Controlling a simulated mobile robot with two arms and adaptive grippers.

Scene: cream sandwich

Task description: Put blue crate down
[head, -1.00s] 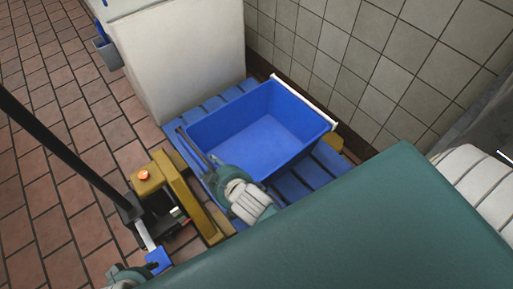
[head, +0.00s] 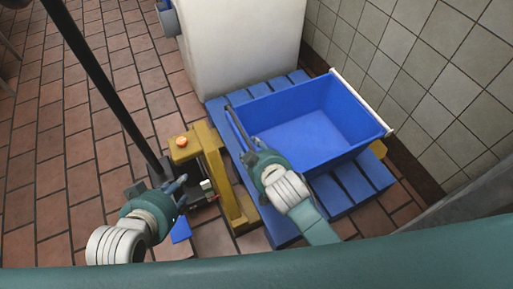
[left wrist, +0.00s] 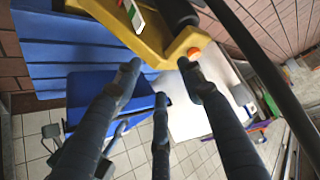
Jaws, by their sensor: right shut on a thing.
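The blue crate (head: 352,140) is empty and upright, over the blue slatted pallet (head: 350,183). I cannot tell whether its base touches the slats. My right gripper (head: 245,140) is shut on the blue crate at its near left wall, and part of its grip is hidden. My left gripper (head: 182,192) is away to the left, next to the yellow pallet truck (head: 212,165). In the left wrist view my left gripper (left wrist: 160,80) has its fingers spread with nothing between them. The crate (left wrist: 90,92) and the pallet (left wrist: 75,45) also show there.
A white block-like cabinet (head: 240,50) stands behind the pallet. A tiled wall (head: 420,70) is close behind the crate on the right. The truck's black handle (head: 100,95) rises at the left. Brick-red floor (head: 60,150) is free on the left.

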